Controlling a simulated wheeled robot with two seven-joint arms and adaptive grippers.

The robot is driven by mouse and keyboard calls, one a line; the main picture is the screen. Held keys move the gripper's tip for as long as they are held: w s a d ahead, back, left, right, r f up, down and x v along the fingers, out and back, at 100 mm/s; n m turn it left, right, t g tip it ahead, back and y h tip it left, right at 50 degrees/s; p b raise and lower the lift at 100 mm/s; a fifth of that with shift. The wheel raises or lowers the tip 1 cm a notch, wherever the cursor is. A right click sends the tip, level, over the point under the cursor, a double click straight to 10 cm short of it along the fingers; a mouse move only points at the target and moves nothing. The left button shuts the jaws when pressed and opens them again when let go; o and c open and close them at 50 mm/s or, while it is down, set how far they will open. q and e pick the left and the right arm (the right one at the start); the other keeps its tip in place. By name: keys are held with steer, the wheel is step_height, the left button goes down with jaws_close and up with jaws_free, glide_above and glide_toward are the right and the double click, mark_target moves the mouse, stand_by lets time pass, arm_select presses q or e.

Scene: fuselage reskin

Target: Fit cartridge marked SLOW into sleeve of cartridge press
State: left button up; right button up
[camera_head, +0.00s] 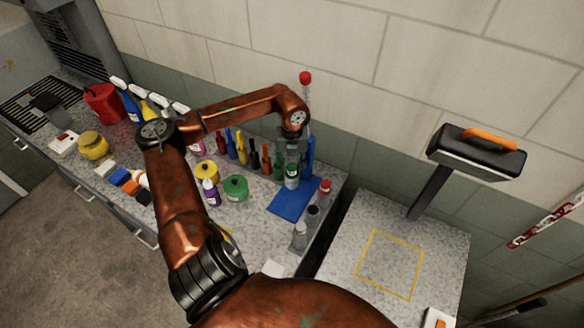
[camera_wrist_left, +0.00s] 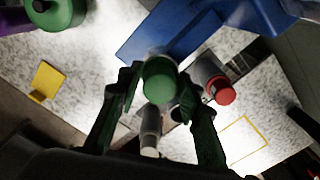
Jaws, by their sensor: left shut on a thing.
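My left gripper (camera_head: 291,160) is shut on a green-capped cartridge (camera_head: 292,179). In the left wrist view the gripper (camera_wrist_left: 158,92) has its fingers on both sides of the green cap (camera_wrist_left: 160,80). The cartridge is at the blue press (camera_head: 289,202), in front of its blue column. The press base also shows in the left wrist view (camera_wrist_left: 160,30). A red knob (camera_head: 306,78) stands above the press. I cannot read a SLOW marking or tell whether the cartridge touches the base; the sleeve is not clearly seen. My right gripper is not in view.
A red-capped cartridge (camera_head: 325,190), a dark-capped one (camera_head: 313,213) and a grey-capped one (camera_head: 300,237) stand right of the press. Several bottles and a green tin (camera_head: 235,188) crowd the left. A yellow-outlined square (camera_head: 388,263) on the right-hand worktop is empty.

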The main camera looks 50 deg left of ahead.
arm_select(q)
steer(key=o, duration=1.2)
steer(key=shift+o, duration=0.2)
steer(key=shift+r, duration=0.15)
steer(key=shift+r+p, duration=1.25)
steer(key=shift+r, duration=1.1)
